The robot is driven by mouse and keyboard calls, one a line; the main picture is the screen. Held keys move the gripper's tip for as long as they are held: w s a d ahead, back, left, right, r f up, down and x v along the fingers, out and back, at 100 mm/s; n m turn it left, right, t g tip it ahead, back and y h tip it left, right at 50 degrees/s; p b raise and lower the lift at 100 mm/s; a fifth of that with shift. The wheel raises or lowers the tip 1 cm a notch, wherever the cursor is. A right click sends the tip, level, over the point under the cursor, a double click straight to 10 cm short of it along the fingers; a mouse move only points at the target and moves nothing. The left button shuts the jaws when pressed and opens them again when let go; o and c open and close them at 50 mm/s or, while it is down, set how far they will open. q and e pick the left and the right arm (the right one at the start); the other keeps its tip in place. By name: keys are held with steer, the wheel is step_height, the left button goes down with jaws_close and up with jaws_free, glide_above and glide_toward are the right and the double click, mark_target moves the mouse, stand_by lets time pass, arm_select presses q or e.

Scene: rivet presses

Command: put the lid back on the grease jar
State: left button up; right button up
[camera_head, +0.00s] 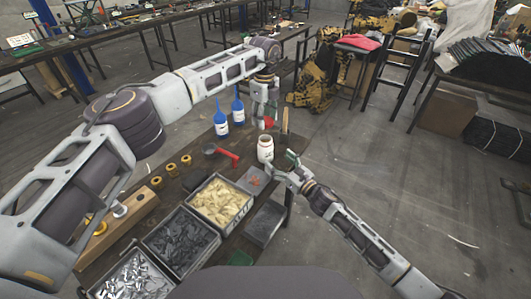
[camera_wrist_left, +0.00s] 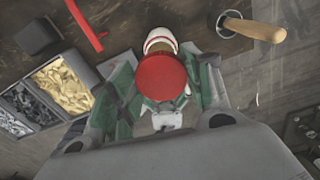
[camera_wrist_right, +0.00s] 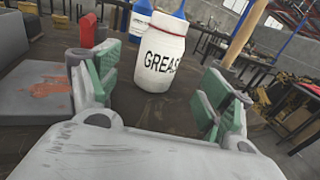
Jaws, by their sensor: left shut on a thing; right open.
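The white grease jar (camera_head: 265,150) stands upright on the dark workbench; its "GREAS" lettering shows in the right wrist view (camera_wrist_right: 160,62). My left gripper (camera_head: 264,116) is shut on the red lid (camera_wrist_left: 162,77) and holds it above the bench, behind the jar in the head view. In the left wrist view the jar (camera_wrist_left: 160,36) shows partly behind the lid, with the two apart. My right gripper (camera_wrist_right: 158,95) is open. Its fingers point at the jar, which stands just beyond and between the fingertips; I cannot tell whether they touch.
Two blue bottles (camera_head: 238,110) stand behind the jar. A red-handled tool (camera_head: 227,155) lies to its left. A wooden-handled tool (camera_wrist_left: 255,28) is near the bench edge. Bins of pale (camera_head: 221,200) and dark parts (camera_head: 181,241) fill the near bench, beside several brass rings (camera_head: 171,169).

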mark_target(270, 154)
steer(key=shift+x, duration=3.65)
steer(key=c, duration=1.5)
arm_select(q)
steer(key=shift+f, duration=2.5)
arm_select(e)
steer(key=shift+c, duration=0.2)
arm_select(q)
steer(key=shift+f, duration=0.9)
steer(key=shift+f, duration=0.55)
arm_select(e)
jaws_close()
